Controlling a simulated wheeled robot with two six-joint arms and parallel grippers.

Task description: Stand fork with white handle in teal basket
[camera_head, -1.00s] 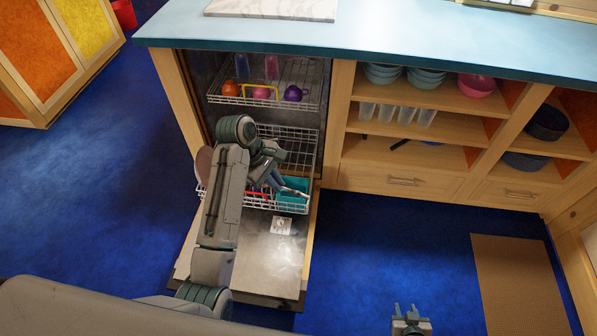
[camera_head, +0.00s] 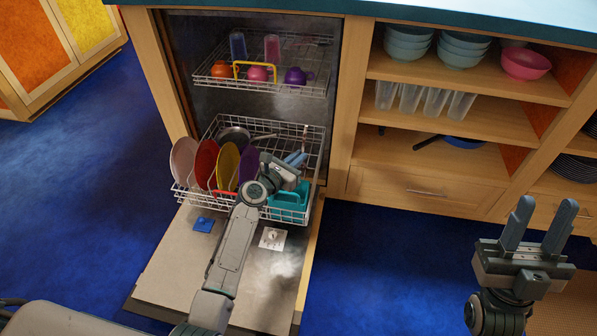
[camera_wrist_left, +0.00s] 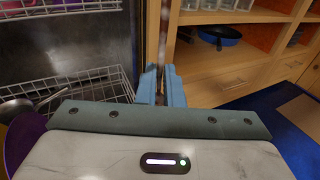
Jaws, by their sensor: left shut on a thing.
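The teal basket (camera_head: 290,207) sits at the right front of the pulled-out lower dishwasher rack. My left gripper (camera_head: 296,158) is above the basket, toward its back. Its blue fingers are shut on a thin upright piece, the fork (camera_head: 305,138). In the left wrist view the fork (camera_wrist_left: 163,35) stands upright between the fingers (camera_wrist_left: 161,85). Its lower end is hidden behind the fingers and gripper body, and the colour of its handle is hard to tell. My right gripper (camera_head: 546,205) is open and empty at the right, above the floor.
The lower rack (camera_head: 315,165) also holds several coloured plates (camera_head: 206,163) and a pan (camera_head: 234,136). The upper rack (camera_head: 262,88) holds cups. The open dishwasher door (camera_head: 175,260) lies below. Shelves with bowls (camera_head: 461,52) and glasses (camera_head: 409,98) stand right. The blue floor in front is clear.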

